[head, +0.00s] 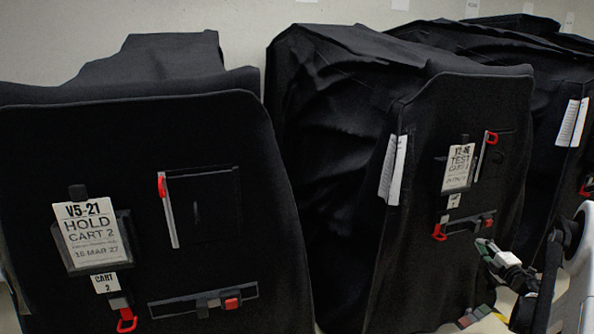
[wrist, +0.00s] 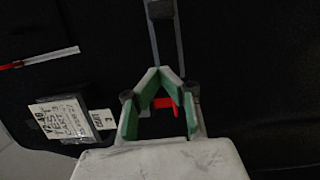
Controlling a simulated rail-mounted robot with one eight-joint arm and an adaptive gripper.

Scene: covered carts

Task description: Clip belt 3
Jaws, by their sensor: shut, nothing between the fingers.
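Cart 3 (head: 408,270) is under a black cover in the middle of the head view. Its front carries a belt (head: 465,227) with a dark buckle and a red piece (head: 489,222) at its right end. In the wrist view the belt's dark straps (wrist: 155,45) run up to a dark block (wrist: 160,10). My gripper (head: 482,244) is just right of and below the belt in the head view. In the wrist view its green-padded fingertips (wrist: 161,71) meet, empty. A red part (wrist: 162,103) shows behind the fingers, partly hidden; I cannot tell whether it is the buckle or the hook.
A white test card (head: 459,167) and a red-ended slider (head: 491,138) are above the belt; a red hook (head: 439,232) is at its left. Covered cart 2 (head: 60,290) stands left, another covered cart (head: 550,130) right. Small coloured blocks (head: 475,315) lie on the floor.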

